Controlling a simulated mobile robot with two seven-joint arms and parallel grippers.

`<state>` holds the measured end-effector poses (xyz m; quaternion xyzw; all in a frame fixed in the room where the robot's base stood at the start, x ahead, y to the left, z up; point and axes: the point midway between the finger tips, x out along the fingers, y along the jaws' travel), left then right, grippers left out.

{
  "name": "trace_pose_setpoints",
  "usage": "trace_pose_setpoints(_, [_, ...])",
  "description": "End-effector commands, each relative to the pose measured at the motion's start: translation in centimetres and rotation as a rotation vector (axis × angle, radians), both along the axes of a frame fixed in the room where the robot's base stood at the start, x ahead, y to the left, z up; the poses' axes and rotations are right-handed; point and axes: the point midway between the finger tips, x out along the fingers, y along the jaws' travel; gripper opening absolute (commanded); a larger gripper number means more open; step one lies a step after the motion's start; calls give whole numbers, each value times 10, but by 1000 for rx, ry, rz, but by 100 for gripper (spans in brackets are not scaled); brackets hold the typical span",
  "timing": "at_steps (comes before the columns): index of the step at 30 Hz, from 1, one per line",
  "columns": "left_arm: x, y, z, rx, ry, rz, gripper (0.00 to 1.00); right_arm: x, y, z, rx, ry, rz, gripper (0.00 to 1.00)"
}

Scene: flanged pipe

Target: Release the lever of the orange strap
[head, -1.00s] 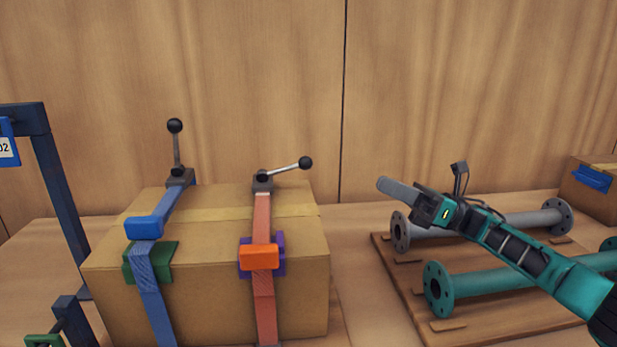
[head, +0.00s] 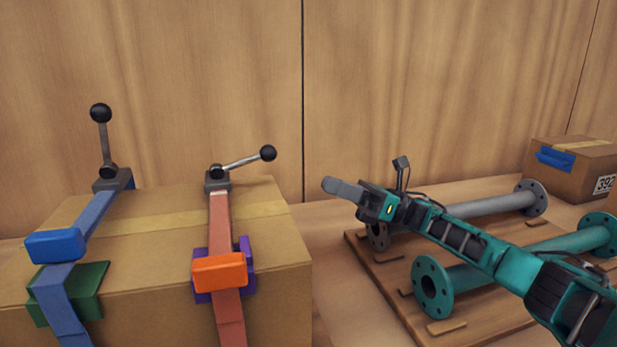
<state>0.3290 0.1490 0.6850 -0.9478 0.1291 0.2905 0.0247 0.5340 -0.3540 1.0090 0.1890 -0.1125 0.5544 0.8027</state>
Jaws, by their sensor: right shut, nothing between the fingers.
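The orange strap (head: 220,240) runs over the top and down the front of a cardboard box (head: 150,262). An orange block (head: 220,271) sits on it at the box's front edge. Its lever (head: 243,161) rises from a grey ratchet base (head: 217,180) on the box top and tilts to the right, ending in a black ball knob (head: 268,153). My right gripper (head: 330,185) is shut and empty, pointing left. It is in the air to the right of the box and apart from the knob. My left gripper is not in view.
A blue strap (head: 92,218) beside it has an upright lever (head: 103,140). A grey flanged pipe (head: 480,205) and a teal flanged pipe (head: 525,256) lie on a wooden board (head: 395,297) under my right arm. A small box (head: 575,165) stands at the back right.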

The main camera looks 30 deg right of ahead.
Motion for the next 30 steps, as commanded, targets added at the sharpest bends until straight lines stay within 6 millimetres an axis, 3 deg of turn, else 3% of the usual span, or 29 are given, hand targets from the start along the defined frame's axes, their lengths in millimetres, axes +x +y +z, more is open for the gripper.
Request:
trace_pose_setpoints(15, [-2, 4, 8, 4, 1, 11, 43, 30, 71, 35, 2, -2, 2, 0])
trace_pose_setpoints(30, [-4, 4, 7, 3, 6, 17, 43, 34, 80, 37, 0, 0, 0, 0])
